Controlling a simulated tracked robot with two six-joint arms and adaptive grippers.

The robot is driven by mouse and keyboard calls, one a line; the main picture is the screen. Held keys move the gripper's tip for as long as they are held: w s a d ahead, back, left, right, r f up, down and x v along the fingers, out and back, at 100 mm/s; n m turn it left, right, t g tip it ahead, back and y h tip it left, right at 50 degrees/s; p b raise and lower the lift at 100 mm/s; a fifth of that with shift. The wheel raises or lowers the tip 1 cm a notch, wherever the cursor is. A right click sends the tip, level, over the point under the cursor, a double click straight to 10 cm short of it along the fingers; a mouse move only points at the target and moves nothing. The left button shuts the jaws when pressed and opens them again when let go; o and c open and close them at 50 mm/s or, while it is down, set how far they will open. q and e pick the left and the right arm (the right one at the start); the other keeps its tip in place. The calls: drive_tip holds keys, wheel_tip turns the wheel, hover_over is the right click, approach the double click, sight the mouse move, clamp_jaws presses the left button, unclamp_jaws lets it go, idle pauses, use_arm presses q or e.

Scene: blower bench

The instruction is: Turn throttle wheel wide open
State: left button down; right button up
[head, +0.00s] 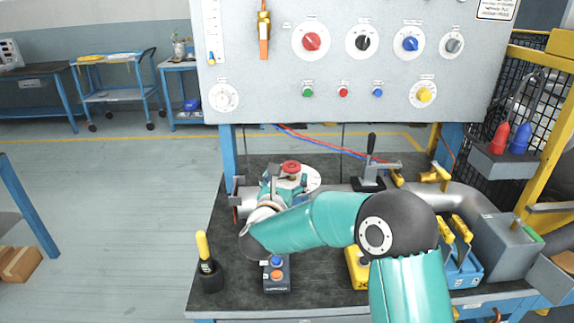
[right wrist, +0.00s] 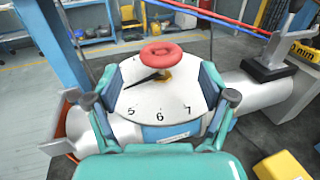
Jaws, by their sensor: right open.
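The throttle wheel is a small red handwheel (head: 291,167) above a round white dial on the pipe at the back of the bench. In the right wrist view the red wheel (right wrist: 161,53) sits at the upper middle of the white dial (right wrist: 150,93), whose black pointer points to the lower left; 5, 6 and 7 show along the near edge. My right gripper (right wrist: 163,98) is open and empty, its fingers on either side of the dial in the picture, with the wheel beyond them. In the head view my right arm partly hides the gripper (head: 284,187). My left gripper is not in view.
A black-handled lever clamp (head: 371,165) stands right of the wheel. A button box (head: 277,274) and a yellow-handled tool in a black holder (head: 209,265) sit at the front left. The knob panel (head: 270,70) rises behind the bench (head: 235,295).

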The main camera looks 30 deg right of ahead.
sight(289, 172)
drive_tip(key=p+x, duration=0.1)
drive_tip(key=x, duration=0.4)
